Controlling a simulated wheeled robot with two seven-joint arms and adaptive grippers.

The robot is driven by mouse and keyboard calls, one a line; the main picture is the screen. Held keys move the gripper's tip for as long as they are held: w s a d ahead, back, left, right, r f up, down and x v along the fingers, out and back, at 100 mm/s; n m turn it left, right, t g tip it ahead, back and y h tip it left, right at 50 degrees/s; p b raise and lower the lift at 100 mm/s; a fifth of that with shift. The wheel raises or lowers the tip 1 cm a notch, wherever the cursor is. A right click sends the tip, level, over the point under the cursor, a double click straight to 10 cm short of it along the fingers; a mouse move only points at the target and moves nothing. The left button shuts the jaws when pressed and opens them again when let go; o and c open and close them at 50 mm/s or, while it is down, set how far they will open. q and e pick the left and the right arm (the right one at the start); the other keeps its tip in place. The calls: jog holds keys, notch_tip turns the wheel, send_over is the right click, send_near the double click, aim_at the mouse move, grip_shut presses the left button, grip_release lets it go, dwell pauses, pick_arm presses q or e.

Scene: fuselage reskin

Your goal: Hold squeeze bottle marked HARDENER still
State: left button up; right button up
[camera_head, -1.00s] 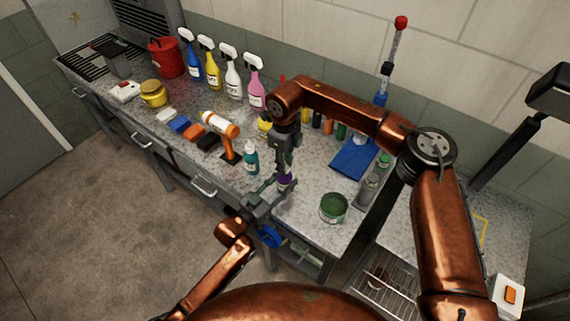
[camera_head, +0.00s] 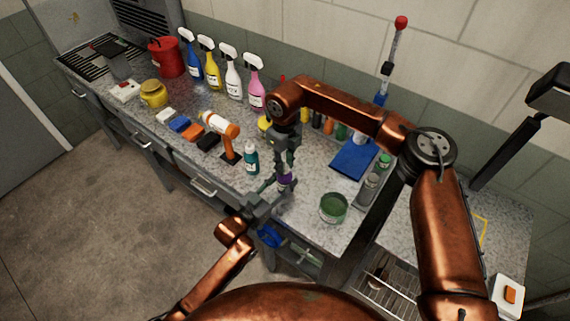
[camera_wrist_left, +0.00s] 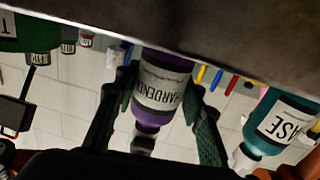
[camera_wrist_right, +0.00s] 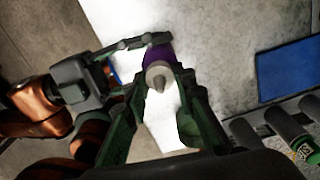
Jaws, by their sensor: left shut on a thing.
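The purple squeeze bottle marked HARDENER (camera_head: 285,179) stands upright near the bench's front edge. It appears upside down in the left wrist view (camera_wrist_left: 160,88), its label partly visible between the fingers. My left gripper (camera_head: 276,186) is shut on the bottle's body from the front. My right gripper (camera_head: 284,164) points down over the bottle from above. In the right wrist view, its fingers (camera_wrist_right: 160,88) are open on either side of the pale nozzle cap (camera_wrist_right: 159,75), with a small gap visible.
A teal bottle (camera_head: 251,158) marked BASE stands left of the purple one. A green-filled tin (camera_head: 333,208) is at its right.

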jog(key=o, duration=0.4)
jog(key=shift+o, duration=0.2)
notch_tip(320, 180, up, 12)
dwell(0.4)
pick_arm(q)
jog(key=o, duration=1.4)
jog(key=shift+c, duration=0.2)
